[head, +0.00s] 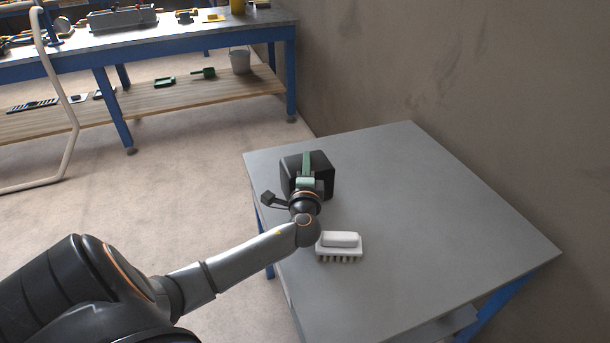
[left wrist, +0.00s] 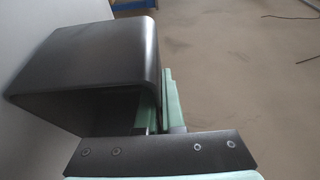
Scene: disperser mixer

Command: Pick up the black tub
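The black tub (head: 324,172) is at the far left part of the grey table, a dark box with rounded edges. My left gripper (head: 306,168) is at the tub, its green fingers reaching along it. In the left wrist view the tub (left wrist: 85,62) fills the upper left, and the green fingers (left wrist: 158,105) lie on either side of its right wall, close together with little gap seen. They look shut on that wall. I cannot tell whether the tub's base touches the table. My right gripper is not in view.
A white brush (head: 340,244) lies on the grey table (head: 425,210), near my left wrist. The right part of the table is clear. A brown wall (head: 450,80) runs behind it. A blue-framed workbench (head: 200,42) with tools and a grey bucket (head: 240,61) stands at the back left.

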